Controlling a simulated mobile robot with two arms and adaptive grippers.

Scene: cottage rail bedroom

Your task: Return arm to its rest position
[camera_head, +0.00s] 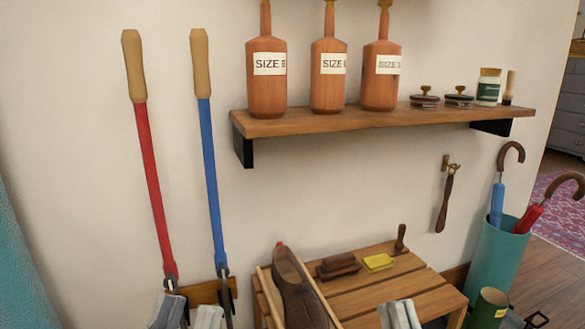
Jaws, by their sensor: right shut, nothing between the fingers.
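My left gripper (187,314) is at the bottom edge, left of centre. Its two pale fingers stand apart with nothing visible between them, in front of the lower ends of the red-handled and blue-handled tools. My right gripper (398,315) is at the bottom edge, right of centre, in front of the slatted wooden bench (433,302). Its two pale fingers are close together and hold nothing. Only the finger ends of both grippers show; the arms are out of the picture.
A brown shoe (296,290), brushes (338,266) and a yellow block (378,262) are on the bench. Red-handled (149,185) and blue-handled (210,185) tools lean at left. A shelf (360,122) bears bottle-shaped wooden forms. A teal umbrella stand (492,262) is at right.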

